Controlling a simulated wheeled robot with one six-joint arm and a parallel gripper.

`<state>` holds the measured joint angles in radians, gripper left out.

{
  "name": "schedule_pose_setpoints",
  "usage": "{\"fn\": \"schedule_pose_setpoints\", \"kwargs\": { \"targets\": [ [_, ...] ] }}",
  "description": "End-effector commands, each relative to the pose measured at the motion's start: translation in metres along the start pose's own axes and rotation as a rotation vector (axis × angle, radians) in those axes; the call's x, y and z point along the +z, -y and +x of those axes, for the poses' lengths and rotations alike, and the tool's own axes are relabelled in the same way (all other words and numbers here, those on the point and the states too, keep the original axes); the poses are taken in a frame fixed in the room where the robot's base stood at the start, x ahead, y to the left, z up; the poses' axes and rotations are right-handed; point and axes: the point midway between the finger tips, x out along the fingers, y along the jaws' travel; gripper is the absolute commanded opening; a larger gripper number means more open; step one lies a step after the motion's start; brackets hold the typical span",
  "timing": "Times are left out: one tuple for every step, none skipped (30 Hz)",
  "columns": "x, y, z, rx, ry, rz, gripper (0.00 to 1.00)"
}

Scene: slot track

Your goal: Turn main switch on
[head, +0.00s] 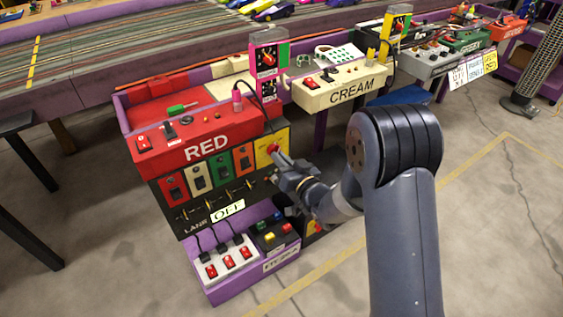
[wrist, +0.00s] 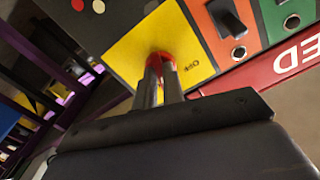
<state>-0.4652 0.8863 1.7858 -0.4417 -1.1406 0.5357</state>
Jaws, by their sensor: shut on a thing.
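The main switch appears as a red knob (wrist: 158,58) on a yellow plate (wrist: 180,35) in the wrist view. The yellow plate also shows in the head view (head: 267,137), at the right end of the red station's front panel. My gripper (wrist: 160,72) has its fingers closed around the red knob. In the head view my gripper (head: 277,158) reaches the yellow plate from the right. The fingers hide part of the knob, so its turned position is hard to tell.
Left of the yellow plate are coloured switch plates, with a green one (head: 222,165) among them. A power strip (head: 225,262) with red switches stands on the lower purple shelf. The cream station (head: 345,92) is behind right. Floor at right is open.

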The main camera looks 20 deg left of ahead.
Motion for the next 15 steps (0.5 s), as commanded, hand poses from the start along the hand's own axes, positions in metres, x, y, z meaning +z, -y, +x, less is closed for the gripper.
{"fn": "schedule_pose_setpoints", "kwargs": {
  "targets": [
    [0.0011, 0.0001, 0.0002, -0.001, 0.000, 0.043, 0.00],
    [0.0010, 0.0002, 0.0002, -0.001, 0.000, 0.069, 0.00],
    [0.0009, 0.0003, 0.0002, -0.001, 0.000, 0.105, 0.00],
    [0.0008, 0.0004, 0.0003, -0.001, 0.000, 0.130, 0.00],
    [0.0007, 0.0004, 0.0003, -0.001, 0.000, 0.155, 0.00],
    [0.0005, 0.0005, 0.0003, -0.001, 0.000, 0.187, 0.00],
    [0.0004, 0.0006, 0.0003, -0.001, 0.000, 0.210, 0.00],
    [0.0003, 0.0007, 0.0003, -0.001, 0.000, 0.233, 0.00],
    [0.0002, 0.0008, 0.0003, -0.001, 0.000, 0.261, 0.00],
    [0.0001, 0.0008, 0.0003, -0.001, 0.000, 0.280, 0.00],
    [0.0000, 0.0009, 0.0003, -0.001, 0.000, 0.299, 0.00],
    [-0.0001, 0.0009, 0.0004, -0.001, 0.000, 0.322, 0.00],
    [-0.0002, 0.0010, 0.0004, -0.001, 0.000, 0.338, 0.00],
    [-0.0002, 0.0010, 0.0004, -0.001, 0.000, 0.354, 0.00],
    [-0.0003, 0.0010, 0.0004, -0.001, 0.000, 0.371, 0.00]
  ]
}}
